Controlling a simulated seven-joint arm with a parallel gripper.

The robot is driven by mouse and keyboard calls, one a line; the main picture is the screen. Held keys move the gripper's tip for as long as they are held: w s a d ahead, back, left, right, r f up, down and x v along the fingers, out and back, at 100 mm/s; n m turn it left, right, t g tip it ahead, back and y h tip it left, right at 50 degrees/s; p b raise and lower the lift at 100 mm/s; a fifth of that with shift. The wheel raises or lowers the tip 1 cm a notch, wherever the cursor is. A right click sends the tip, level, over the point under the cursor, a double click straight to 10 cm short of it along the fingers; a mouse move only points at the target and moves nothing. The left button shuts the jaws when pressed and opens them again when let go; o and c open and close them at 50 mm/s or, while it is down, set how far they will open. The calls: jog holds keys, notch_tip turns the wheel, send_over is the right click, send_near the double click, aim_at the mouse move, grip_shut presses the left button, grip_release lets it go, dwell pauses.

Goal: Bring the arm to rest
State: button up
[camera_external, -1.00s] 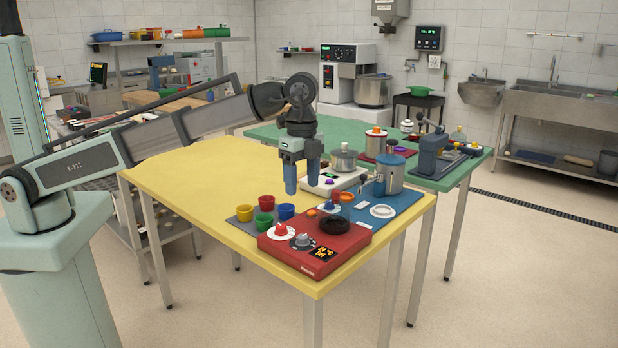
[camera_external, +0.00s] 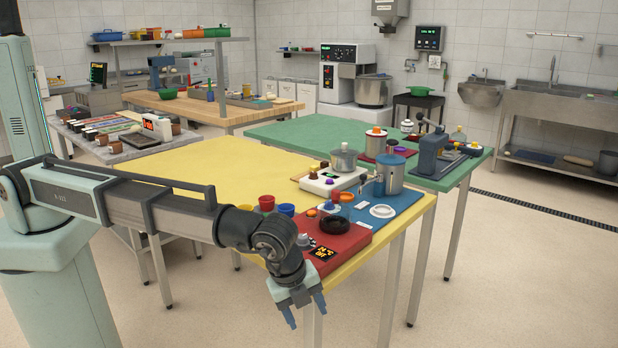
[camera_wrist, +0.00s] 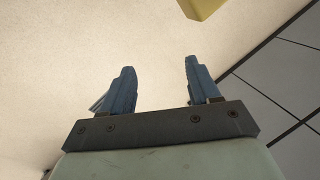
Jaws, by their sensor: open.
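My gripper (camera_external: 305,312) hangs low in front of the yellow table's near edge, outside the tabletop, with its blue fingers pointing down. In the wrist view my gripper (camera_wrist: 157,85) has its two blue fingers apart with nothing between them. Below it there is pale floor (camera_wrist: 140,35). My arm reaches across the front of the yellow table (camera_external: 215,162) and hides part of its near left side.
A red hot plate (camera_external: 345,243) with a black ring sits close behind my gripper. Red and blue cups (camera_external: 287,210) stand beside it. A blue mat (camera_external: 405,200) bears a blue-grey canister (camera_external: 390,175). A yellow table corner (camera_wrist: 202,8) shows in the wrist view.

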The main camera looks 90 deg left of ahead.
jog(key=s+a+f+n+g, duration=0.2)
jog(key=s+a+f+n, duration=0.1)
jog(key=s+a+f, duration=0.95)
jog(key=s+a+f+n+g, duration=0.35)
jog(key=s+a+f, duration=0.5)
jog(key=f, duration=0.75)
jog(key=s+a+f+n+g, duration=0.1)
jog(key=s+a+f+n, duration=0.1)
jog(key=s, duration=0.8)
jog(key=s+a+f+n+g, duration=0.2)
jog(key=s+a+f+n, duration=0.1)
jog(key=s, duration=0.8)
jog(key=s+a+f+n+g+h, duration=0.1)
jog(key=s+a+f+n, duration=0.2)
jog(key=s, duration=0.8)
notch_tip(320, 180, down, 2)
jog(key=shift+a+f, duration=0.1)
jog(key=shift+a, duration=0.55)
